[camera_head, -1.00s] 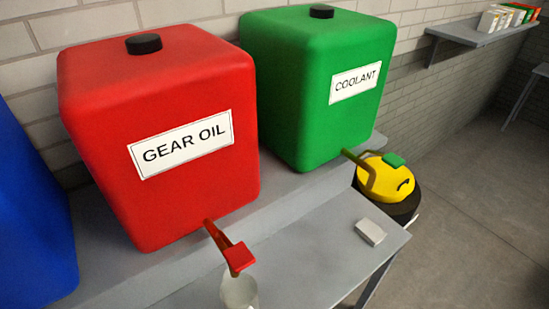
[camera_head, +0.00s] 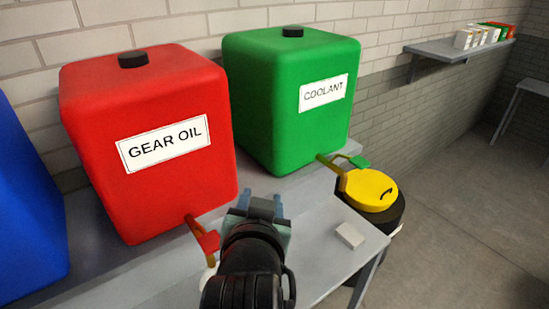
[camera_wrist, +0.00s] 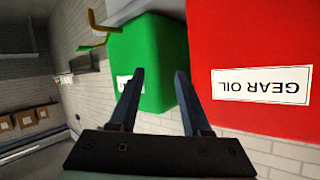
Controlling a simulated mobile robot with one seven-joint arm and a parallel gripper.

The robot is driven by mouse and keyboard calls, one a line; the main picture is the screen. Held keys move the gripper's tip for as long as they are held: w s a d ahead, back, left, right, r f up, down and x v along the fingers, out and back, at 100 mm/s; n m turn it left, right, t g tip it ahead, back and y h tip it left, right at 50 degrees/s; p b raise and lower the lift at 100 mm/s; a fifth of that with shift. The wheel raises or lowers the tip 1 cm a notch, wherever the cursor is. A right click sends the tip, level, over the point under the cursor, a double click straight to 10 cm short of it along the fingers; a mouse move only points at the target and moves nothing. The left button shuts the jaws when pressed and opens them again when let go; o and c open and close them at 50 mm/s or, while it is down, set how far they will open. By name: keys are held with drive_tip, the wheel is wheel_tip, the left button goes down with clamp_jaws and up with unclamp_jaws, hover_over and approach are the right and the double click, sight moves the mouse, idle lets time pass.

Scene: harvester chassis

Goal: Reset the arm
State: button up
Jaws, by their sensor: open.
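My gripper (camera_head: 262,204) is raised in front of the shelf, between the red gear oil tank (camera_head: 150,140) and the green coolant tank (camera_head: 290,100). In the wrist view my gripper's two fingers (camera_wrist: 158,88) stand apart with nothing between them. The wrist picture is turned, so the gear oil label (camera_wrist: 260,86) reads upside down. The green tank also shows in the wrist view (camera_wrist: 150,55), partly behind the fingers.
A grey table (camera_head: 310,265) carries a small white box (camera_head: 350,235). A yellow-topped black drum (camera_head: 372,190) stands beyond the table's right end, near the green tap (camera_head: 355,162). A blue tank (camera_head: 25,210) is at the left. A wall shelf (camera_head: 450,48) holds several boxes. Floor at right is clear.

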wheel_tip(320, 180, up, 20)
drive_tip(key=s+d+n+t, duration=0.1)
drive_tip(key=d+n+t, duration=0.15)
drive_tip(key=t, duration=0.45)
drive_tip(key=s+r+t+b, duration=0.1)
drive_tip(key=s+r+t, duration=0.5)
drive_tip(key=s+r, duration=0.5)
wheel_tip(320, 180, up, 4)
drive_tip(key=shift+s+a+f+t, duration=0.15)
drive_tip(key=shift+a+t, duration=0.05)
drive_tip(key=shift+t, duration=0.2)
